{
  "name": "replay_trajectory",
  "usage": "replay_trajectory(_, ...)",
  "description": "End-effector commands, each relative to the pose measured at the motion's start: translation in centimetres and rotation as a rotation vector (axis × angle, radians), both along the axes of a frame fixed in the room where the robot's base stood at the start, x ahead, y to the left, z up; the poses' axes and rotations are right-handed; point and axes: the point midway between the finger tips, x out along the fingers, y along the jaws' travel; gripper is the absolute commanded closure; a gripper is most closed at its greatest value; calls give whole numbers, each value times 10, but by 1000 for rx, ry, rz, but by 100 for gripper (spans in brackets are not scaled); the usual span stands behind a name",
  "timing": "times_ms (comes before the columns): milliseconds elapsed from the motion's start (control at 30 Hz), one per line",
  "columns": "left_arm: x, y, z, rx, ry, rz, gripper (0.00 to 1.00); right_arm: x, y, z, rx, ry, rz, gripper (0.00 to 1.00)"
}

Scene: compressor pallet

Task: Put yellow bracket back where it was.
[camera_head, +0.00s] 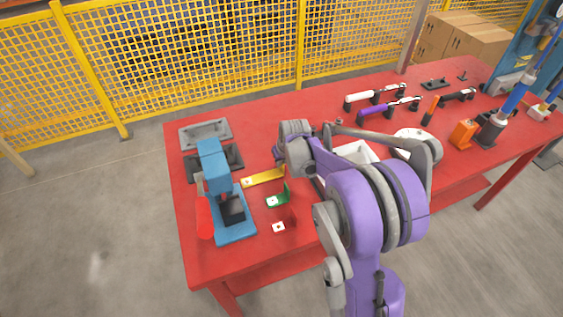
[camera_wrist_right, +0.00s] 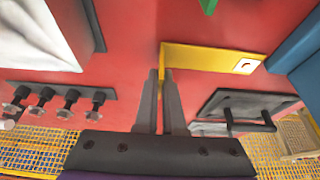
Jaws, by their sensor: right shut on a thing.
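The yellow bracket (camera_head: 262,178) is on or just above the red table, right of the blue press, in the head view. In the right wrist view the bracket (camera_wrist_right: 212,58) has a long flat arm with a pale square and hole at its right end, and a bent end at the left. My right gripper (camera_wrist_right: 164,76) is shut on that bent end. In the head view the right gripper (camera_head: 280,158) is partly hidden by its wrist. I cannot tell whether the bracket touches the table. My left gripper is not in view.
The blue press (camera_head: 216,180) stands left of the bracket. A green bracket (camera_head: 277,200) and a red bracket (camera_head: 279,226) lie nearer the front. Grey and black fixtures (camera_head: 205,132) are behind the press. A white tray (camera_head: 356,153) is partly behind my arm.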

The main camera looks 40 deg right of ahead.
Motion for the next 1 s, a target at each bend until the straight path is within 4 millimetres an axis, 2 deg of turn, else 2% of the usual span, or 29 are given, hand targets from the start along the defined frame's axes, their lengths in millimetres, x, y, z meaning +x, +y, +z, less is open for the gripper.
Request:
replay_trajectory(200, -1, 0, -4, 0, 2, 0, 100, 0, 0, -4, 0, 0, 0, 100)
replay_trajectory(233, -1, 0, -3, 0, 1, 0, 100, 0, 0, -3, 0, 0, 0, 89)
replay_trajectory(367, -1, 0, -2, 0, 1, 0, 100, 0, 0, -2, 0, 0, 0, 65)
replay_trajectory(633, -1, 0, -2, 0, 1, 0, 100, 0, 0, -2, 0, 0, 0, 64)
replay_trajectory(767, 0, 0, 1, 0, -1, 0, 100, -1, 0, 5, 0, 0, -1, 64)
replay_trajectory(867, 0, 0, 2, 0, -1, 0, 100, -7, 2, 18, 0, 0, -1, 64)
replay_trajectory(1000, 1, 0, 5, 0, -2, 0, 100, -18, 5, 46, 1, 0, -1, 64)
